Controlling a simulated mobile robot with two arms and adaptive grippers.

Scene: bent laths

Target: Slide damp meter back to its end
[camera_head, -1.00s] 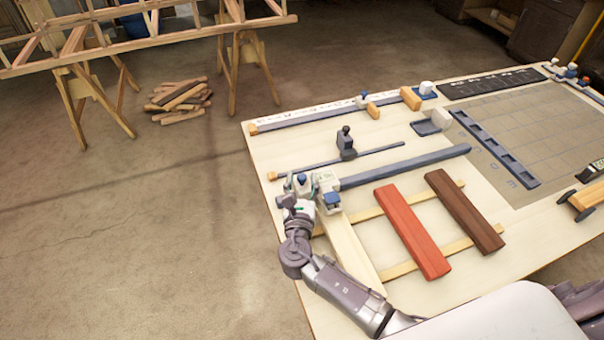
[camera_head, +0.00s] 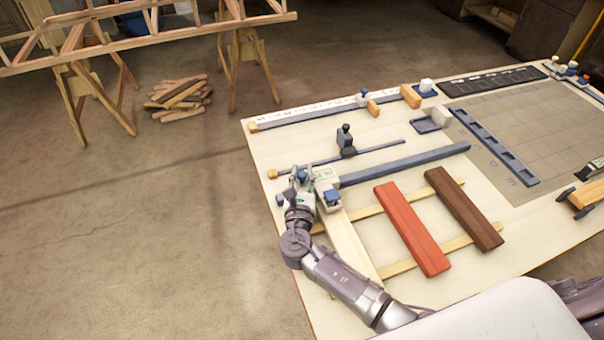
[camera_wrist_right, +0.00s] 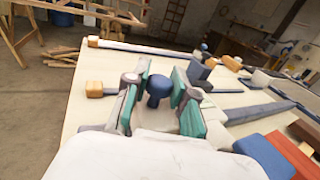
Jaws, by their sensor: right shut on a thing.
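The damp meter appears to be the pale block (camera_head: 327,180) with blue parts at the left end of the thick blue-grey rail (camera_head: 405,165). My right gripper (camera_head: 302,176) is at its left side, shut on a blue knob, which shows between the green-padded fingers (camera_wrist_right: 160,95) in the right wrist view as a dark blue round knob (camera_wrist_right: 158,85). The fingers and wrist hide part of the meter and how the knob joins it. My left gripper is not in view.
A thin rail (camera_head: 385,148) with a dark slider (camera_head: 346,140) lies just behind. A red board (camera_head: 412,228) and a brown board (camera_head: 463,208) lie on pale strips to the right. A ruled rail (camera_head: 315,115) runs along the far edge. Bare floor lies left.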

